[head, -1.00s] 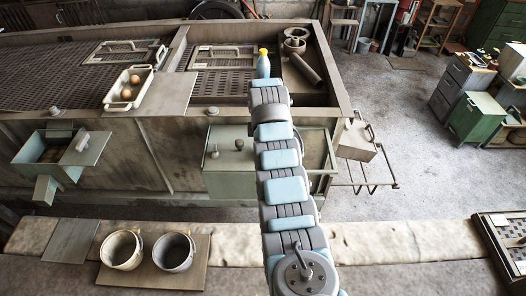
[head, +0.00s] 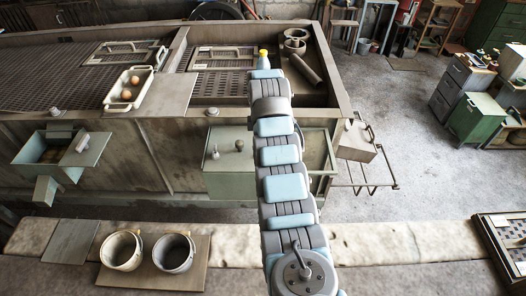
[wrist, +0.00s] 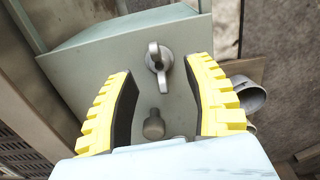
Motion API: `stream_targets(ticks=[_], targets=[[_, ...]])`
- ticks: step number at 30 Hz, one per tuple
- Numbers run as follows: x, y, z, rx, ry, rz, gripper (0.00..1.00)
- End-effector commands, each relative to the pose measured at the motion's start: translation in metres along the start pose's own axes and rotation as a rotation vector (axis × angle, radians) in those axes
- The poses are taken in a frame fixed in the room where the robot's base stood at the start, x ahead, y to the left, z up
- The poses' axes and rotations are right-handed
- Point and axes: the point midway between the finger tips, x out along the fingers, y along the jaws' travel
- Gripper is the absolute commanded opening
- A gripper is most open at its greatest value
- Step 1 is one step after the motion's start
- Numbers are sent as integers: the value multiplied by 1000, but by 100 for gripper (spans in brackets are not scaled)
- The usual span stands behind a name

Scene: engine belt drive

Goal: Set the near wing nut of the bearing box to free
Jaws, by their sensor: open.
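The bearing box (head: 228,172) is the grey-green box on the front of the machine; my arm hides its right part in the head view. In the wrist view its lid (wrist: 100,62) carries a grey wing nut (wrist: 159,58) and a round knob (wrist: 153,125). The wing nut's wings run roughly up and down in that picture. My gripper (wrist: 161,70) is open, its yellow-backed fingers on either side of the wing nut in the picture. The gap in depth cannot be told. In the head view my arm hides the gripper; the wing nut (head: 215,153) shows small.
Two round pots (head: 148,250) stand on a board on the near ledge. An open box (head: 60,150) juts from the machine's front at left. A tray with eggs (head: 128,88) sits on top. A wire rack (head: 366,172) sticks out at right.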

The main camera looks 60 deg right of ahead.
Motion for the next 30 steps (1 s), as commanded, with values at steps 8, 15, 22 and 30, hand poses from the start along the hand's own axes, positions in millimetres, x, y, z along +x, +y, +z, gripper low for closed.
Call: stream_targets(ticks=[8,15,22,30], targets=[[-31,1,-2,-1,1,4,51],[-56,1,-2,-2,-1,5,51],[-79,1,-1,-1,1,3,51],[-89,0,0,-1,0,2,51]])
